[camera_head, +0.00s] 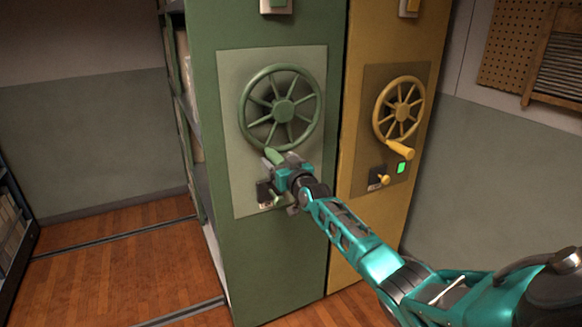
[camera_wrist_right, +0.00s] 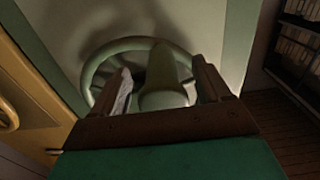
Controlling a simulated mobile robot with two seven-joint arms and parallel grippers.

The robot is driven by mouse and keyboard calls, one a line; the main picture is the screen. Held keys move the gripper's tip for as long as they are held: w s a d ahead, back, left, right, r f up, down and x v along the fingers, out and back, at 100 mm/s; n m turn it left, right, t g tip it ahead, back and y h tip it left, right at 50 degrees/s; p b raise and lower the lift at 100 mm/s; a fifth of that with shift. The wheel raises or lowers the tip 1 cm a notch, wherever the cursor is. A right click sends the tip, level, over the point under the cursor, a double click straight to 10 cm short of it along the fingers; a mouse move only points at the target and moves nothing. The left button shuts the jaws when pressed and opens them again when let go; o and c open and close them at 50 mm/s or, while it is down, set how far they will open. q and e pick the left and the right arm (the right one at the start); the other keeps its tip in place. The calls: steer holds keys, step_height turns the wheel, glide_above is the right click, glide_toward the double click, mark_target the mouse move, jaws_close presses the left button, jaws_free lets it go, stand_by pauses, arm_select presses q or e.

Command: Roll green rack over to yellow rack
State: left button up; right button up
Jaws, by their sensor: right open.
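The green rack (camera_head: 264,265) stands beside the yellow rack (camera_head: 352,225), with a dark line between their front panels. The green rack carries a spoked green handwheel (camera_head: 284,110) with a crank handle (camera_head: 273,156) at its lower edge. My right gripper (camera_head: 279,166) is at this handle. In the right wrist view the handle (camera_wrist_right: 163,78) lies between the two fingers (camera_wrist_right: 165,90), which stand apart on either side. A small lever below the wheel is partly hidden by the gripper. My left gripper is not in view.
The yellow rack has its own yellow handwheel (camera_head: 398,108), a yellow knob (camera_head: 384,179) and a lit green lamp (camera_head: 401,167). Floor rails (camera_head: 115,238) cross the wooden floor to the left, which is clear. Another shelf (camera_head: 14,225) stands at the far left.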

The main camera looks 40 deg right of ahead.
steer(key=shift+s+a+r+p, duration=0.15)
steer(key=shift+s+p, duration=0.5)
steer(key=shift+s+a+p, duration=0.2)
steer(key=shift+s+p, duration=0.65)
steer(key=shift+p, duration=0.15)
steer(key=s, duration=0.2)
steer(key=s+a, duration=0.1)
steer(key=s, duration=0.2)
steer(key=shift+s, duration=0.1)
